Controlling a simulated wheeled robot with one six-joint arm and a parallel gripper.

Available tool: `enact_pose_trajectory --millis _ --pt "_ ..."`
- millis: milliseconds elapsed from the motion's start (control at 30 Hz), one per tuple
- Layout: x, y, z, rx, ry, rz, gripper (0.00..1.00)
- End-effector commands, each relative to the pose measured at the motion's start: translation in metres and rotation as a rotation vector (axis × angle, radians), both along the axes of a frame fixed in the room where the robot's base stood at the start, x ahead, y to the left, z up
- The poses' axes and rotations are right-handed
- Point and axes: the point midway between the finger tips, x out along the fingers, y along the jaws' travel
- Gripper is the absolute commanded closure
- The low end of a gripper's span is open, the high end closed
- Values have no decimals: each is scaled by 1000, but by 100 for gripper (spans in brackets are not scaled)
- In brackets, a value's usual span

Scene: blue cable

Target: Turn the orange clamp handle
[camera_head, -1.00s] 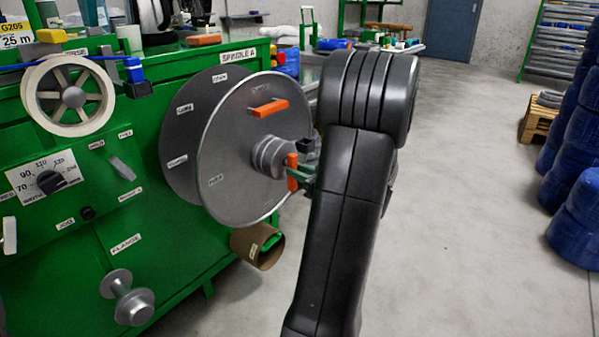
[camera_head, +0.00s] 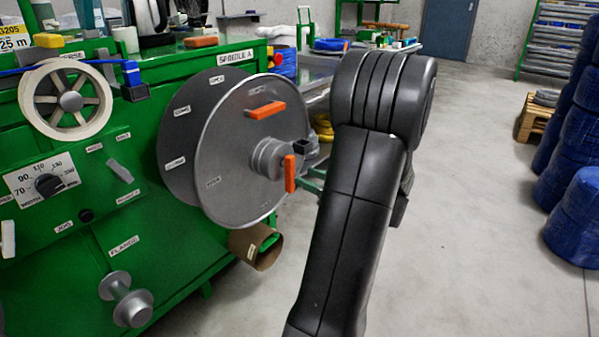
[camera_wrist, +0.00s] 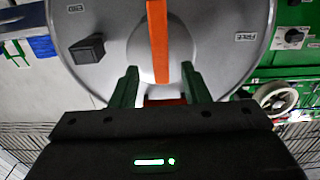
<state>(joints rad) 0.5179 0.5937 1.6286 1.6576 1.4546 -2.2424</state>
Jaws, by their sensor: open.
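The orange clamp handle (camera_head: 290,173) stands upright at the front of the grey hub (camera_head: 268,158) on the spindle's large disc (camera_head: 235,175). In the wrist view it is a long orange bar (camera_wrist: 157,42) running down the middle. My gripper (camera_head: 313,181) is open, just right of the handle and apart from it; my arm partly hides it. In the wrist view its green fingers (camera_wrist: 160,75) lie to either side of the bar's lower end, with visible gaps.
A second orange handle (camera_head: 265,110) is on the disc's face. A black block (camera_head: 303,147) sticks out beside the hub. A cardboard tube (camera_head: 255,247) is below the disc. Blue cable coils (camera_head: 578,215) stand far right; the floor between is clear.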

Motion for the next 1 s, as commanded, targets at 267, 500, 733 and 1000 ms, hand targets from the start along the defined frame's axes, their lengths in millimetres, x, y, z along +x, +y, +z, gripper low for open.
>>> enact_pose_trajectory --millis 267,500,733,1000 --pt "-36 -48 2 1 0 -5 58" --pt "-54 -69 1 1 1 -1 58" --pt "-57 -73 0 1 -1 0 58" --pt "-56 -71 0 1 -1 1 58"
